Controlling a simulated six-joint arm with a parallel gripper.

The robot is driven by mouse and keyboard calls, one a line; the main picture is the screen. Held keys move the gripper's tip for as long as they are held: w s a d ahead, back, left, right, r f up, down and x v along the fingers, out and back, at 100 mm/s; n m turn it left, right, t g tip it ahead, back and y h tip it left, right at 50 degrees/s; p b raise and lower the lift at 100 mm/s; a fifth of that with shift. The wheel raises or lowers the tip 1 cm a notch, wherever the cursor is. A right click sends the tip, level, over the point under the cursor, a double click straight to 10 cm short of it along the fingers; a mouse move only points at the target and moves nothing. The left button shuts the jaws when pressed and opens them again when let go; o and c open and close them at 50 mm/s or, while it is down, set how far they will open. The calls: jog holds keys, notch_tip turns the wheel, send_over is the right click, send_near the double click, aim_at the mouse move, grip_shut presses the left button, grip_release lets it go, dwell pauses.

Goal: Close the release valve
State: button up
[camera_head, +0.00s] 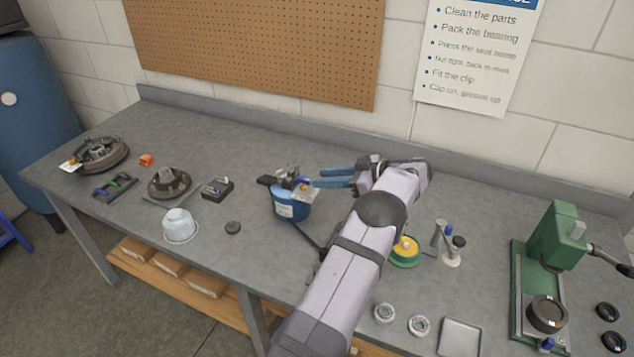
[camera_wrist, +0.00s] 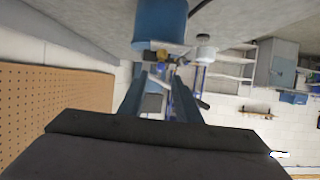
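A blue canister (camera_head: 291,205) with a grey metal head stands on the bench, left of my gripper. A dark lever or handle sticks out to the left from its head. A small brass-coloured part (camera_wrist: 156,57), possibly the release valve, shows on the head in the wrist view, beside the canister body (camera_wrist: 160,22). Its setting cannot be read. My gripper (camera_head: 317,177) lies nearly level, its two blue fingers pointing left at the head. The fingers (camera_wrist: 158,80) are apart with nothing clearly between them. Whether the tips touch the head cannot be told.
A white bowl (camera_head: 180,225) and a dark puck (camera_head: 233,228) lie left of the canister. A dark hose runs from it beneath my arm. A yellow-green round part (camera_head: 405,252) and a green press (camera_head: 555,245) stand right. The pegboard wall (camera_head: 260,45) is behind.

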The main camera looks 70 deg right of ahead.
jog(key=shift+b+v, duration=0.3)
jog(key=shift+v, duration=1.05)
jog(key=w+r+t+h, duration=0.15)
jog(key=w+r, duration=0.35)
jog(key=w, duration=0.7)
jog(key=w+r+h, duration=0.3)
jog(key=w+r, duration=0.1)
jog(key=w, duration=0.8)
jog(key=w+a+m+g+h, duration=0.2)
jog(key=w+a+m+g, duration=0.1)
jog(key=w+a, duration=1.05)
jog(key=s+a+f+g+y, duration=0.15)
jog(key=s+a+f, duration=0.25)
jog(key=a, duration=0.5)
jog(key=s+a+f+g+y, duration=0.1)
jog(key=s+a+f+g, duration=0.2)
jog(key=a, duration=0.6)
jog(key=s+a+f+g+y, duration=0.15)
jog(key=s+a+f, duration=0.25)
jog(key=a, duration=0.4)
jog(key=s+a+f+n+g+y, duration=0.1)
jog(key=s+a+f+g, duration=0.1)
jog(key=s+a, duration=0.6)
jog(key=s+a+f+n+g+y, duration=0.1)
jog(key=s+a+f+n+g, duration=0.1)
jog(key=s+a, duration=0.7)
jog(key=shift+s+a+f+g, duration=0.15)
jog(key=shift+s+f+g, duration=0.55)
jog(key=shift+s+g, duration=0.35)
